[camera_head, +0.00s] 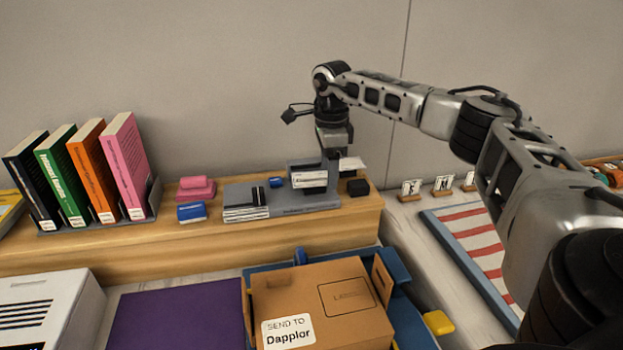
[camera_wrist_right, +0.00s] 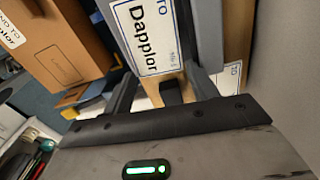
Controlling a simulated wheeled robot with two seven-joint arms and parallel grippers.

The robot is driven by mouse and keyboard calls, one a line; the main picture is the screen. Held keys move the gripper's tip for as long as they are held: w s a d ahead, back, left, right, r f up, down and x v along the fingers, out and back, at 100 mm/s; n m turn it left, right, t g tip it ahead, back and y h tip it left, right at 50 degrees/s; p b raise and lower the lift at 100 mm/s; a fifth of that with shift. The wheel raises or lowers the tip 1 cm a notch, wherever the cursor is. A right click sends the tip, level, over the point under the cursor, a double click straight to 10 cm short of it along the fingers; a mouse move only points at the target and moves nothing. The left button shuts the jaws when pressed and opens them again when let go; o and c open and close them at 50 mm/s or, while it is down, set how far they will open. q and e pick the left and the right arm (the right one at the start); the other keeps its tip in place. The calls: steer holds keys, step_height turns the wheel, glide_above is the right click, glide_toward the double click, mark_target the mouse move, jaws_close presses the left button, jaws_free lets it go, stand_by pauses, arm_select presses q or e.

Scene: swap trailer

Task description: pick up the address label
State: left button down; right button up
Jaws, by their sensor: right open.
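A white address label (camera_head: 309,179) with a blue edge stands on a dark holder on the grey tray (camera_head: 300,205) on the wooden shelf. In the right wrist view the label (camera_wrist_right: 147,35) reads "Dapplor" and lies just ahead of my fingers. My right gripper (camera_head: 331,166) is over the tray, beside the label; in the wrist view the gripper (camera_wrist_right: 163,80) has its fingers apart. I cannot tell whether they touch the label. A cardboard box (camera_head: 300,280) in front bears a "SEND TO Dapplor" sticker (camera_head: 288,331) and an outlined label area (camera_head: 346,296). My left gripper is not in view.
A second white card (camera_head: 352,164) sits just behind my gripper, and a black block (camera_head: 358,187) is to its right. Pink (camera_head: 197,189) and blue (camera_head: 191,212) stamp pads and a row of books (camera_head: 125,165) stand further left on the shelf.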

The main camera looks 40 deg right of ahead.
steer(key=shift+f, duration=0.15)
steer(key=c, duration=0.6)
